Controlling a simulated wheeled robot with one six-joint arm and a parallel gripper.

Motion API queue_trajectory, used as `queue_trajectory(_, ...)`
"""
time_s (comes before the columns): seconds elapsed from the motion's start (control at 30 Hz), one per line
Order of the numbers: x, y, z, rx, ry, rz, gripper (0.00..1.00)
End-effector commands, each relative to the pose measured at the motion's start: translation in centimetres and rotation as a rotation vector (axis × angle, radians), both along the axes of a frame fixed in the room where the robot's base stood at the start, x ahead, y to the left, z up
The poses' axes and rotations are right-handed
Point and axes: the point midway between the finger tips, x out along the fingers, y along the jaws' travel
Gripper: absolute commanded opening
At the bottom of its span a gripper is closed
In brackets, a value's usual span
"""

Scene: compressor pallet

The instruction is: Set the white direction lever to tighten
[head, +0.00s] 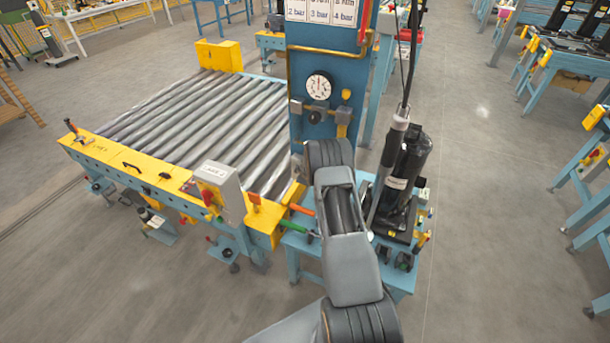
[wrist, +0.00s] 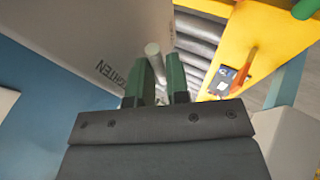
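The white lever (wrist: 153,50) shows in the wrist view as a pale round rod in front of a grey panel. The word TIGHTEN (wrist: 110,72) is printed on that panel, upside down in this view, left of the lever. My gripper (wrist: 161,70) has dark green fingers, one on each side of the rod, with a narrow gap between them. I cannot tell whether they press on it. In the head view my own arm hides the gripper, and I cannot make out the lever there.
In the head view a roller conveyor with a yellow frame (head: 130,165) stands left of a blue column with a pressure gauge (head: 318,86). A black cylinder (head: 407,160) stands right of my arm. In the wrist view an orange handle (wrist: 245,66) is close on the right.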

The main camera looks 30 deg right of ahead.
Motion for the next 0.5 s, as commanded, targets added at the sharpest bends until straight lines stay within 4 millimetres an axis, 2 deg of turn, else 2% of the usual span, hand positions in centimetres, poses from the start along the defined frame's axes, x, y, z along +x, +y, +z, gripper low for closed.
queue_trajectory(0.1,-0.1,0.0,-0.1,0.001,0.002,0.000,0.23)
queue_trajectory(0.33,0.0,0.0,0.1,0.000,-0.001,0.000,0.23)
queue_trajectory(0.5,-0.5,0.2,0.9,-0.001,-0.005,0.001,0.23)
